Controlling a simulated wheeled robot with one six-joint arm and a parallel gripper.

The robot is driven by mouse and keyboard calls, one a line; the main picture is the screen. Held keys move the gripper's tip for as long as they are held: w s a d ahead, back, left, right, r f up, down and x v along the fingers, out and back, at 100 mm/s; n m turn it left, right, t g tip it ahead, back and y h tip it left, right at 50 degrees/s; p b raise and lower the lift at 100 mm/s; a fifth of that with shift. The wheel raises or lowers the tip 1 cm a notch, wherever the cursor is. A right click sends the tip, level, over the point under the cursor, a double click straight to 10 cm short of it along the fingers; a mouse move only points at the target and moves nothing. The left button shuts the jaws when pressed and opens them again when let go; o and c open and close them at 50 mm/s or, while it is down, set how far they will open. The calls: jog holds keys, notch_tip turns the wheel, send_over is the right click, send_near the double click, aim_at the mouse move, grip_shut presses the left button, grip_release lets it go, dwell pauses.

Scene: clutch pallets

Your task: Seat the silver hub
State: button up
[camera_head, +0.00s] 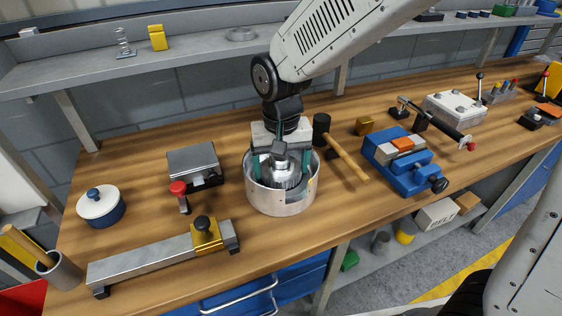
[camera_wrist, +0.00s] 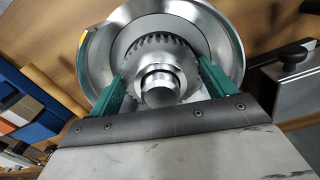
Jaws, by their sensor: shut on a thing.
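The silver hub (camera_head: 284,172) is a toothed metal piece with a stepped round neck. It is inside the round, open-topped metal housing (camera_head: 275,206), which has a cut-out in its front wall. My gripper (camera_head: 283,168) reaches down into the housing with its green fingers on either side of the hub, shut on it. In the wrist view the hub (camera_wrist: 158,68) sits between the fingers (camera_wrist: 160,85), inside the ring of the housing (camera_wrist: 222,28). The hub's underside is hidden, so I cannot tell whether it touches the housing floor.
A hammer (camera_head: 345,152) lies just right of the housing. A blue vise (camera_head: 403,165) stands farther right. A metal block (camera_head: 194,163) and a red-knobbed post (camera_head: 180,197) are at left. A long steel bar with a yellow slider (camera_head: 206,235) lies in front left.

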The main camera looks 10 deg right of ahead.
dwell(0.4)
jog(key=o, duration=1.3)
jog(key=shift+r, duration=3.5)
jog(key=shift+n+g, duration=0.4)
jog(key=shift+n, duration=0.4)
jog(key=s+d, duration=0.2)
jog(key=s, duration=0.1)
jog(key=shift+s+d+f, duration=0.25)
jog(key=shift+s+d, duration=0.05)
jog(key=shift+d, duration=0.1)
jog(key=s+d+r, duration=0.1)
jog(key=s+d, duration=0.4)
jog(key=d, duration=0.1)
jog(key=s+d+r+m+t, duration=0.1)
jog(key=s+d+r, duration=0.1)
jog(key=s+d, duration=0.3)
jog(key=s+d+r+m+t, duration=0.1)
jog(key=s+d+r, duration=0.1)
jog(key=s+d, duration=0.3)
jog(key=shift+s+d+r, duration=0.15)
jog(key=shift+d, duration=0.35)
jog(key=shift+s+d+r, duration=0.1)
jog(key=shift+s+d, duration=0.05)
jog(key=shift+d, duration=0.3)
